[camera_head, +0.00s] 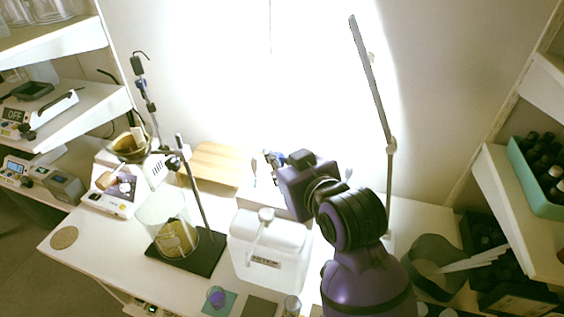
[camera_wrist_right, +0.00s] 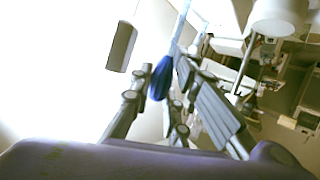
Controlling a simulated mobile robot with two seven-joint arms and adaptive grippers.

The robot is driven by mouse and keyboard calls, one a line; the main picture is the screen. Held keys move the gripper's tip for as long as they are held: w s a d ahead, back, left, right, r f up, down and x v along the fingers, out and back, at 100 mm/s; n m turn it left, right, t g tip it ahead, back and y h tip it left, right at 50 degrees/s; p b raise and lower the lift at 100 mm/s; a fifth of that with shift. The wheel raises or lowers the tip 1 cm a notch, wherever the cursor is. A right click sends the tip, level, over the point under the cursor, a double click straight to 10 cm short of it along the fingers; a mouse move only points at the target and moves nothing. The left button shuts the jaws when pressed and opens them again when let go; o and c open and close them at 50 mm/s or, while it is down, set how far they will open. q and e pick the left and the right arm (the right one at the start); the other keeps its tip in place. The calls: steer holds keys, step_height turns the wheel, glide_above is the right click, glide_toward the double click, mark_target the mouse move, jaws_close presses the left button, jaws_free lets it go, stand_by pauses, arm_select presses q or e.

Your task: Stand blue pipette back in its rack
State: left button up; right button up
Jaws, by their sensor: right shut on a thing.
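The blue pipette (camera_wrist_right: 160,78) is held between the fingers of my right gripper (camera_wrist_right: 167,84) in the right wrist view. Its dark blue part lies between the fingers, and a pale blue shaft runs up and slightly right from it. In the head view my purple right arm reaches over the table, and its wrist hides most of the right gripper. A small bit of blue (camera_head: 279,158) shows just beyond the wrist. The pipette rack cannot be made out for certain; my arm may hide it. My left gripper is in neither view.
A white container (camera_head: 268,246) stands left of my arm on the white table (camera_head: 100,233). Further left are a glass beaker (camera_head: 168,222) and a stand with a dark base (camera_head: 190,262). A tall grey lamp arm (camera_head: 372,85) rises behind. A green crate (camera_head: 532,178) sits right.

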steer(key=shift+f, duration=0.1)
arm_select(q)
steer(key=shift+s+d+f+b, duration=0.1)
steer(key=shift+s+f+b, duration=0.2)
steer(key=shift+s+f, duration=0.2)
arm_select(e)
steer(key=shift+f, duration=1.05)
steer(key=o, duration=0.7)
steer(key=shift+p+v, duration=0.75)
steer(key=shift+v, duration=0.7)
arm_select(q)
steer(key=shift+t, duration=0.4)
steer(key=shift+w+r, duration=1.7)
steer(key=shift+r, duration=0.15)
arm_select(e)
steer(key=shift+v, duration=1.1)
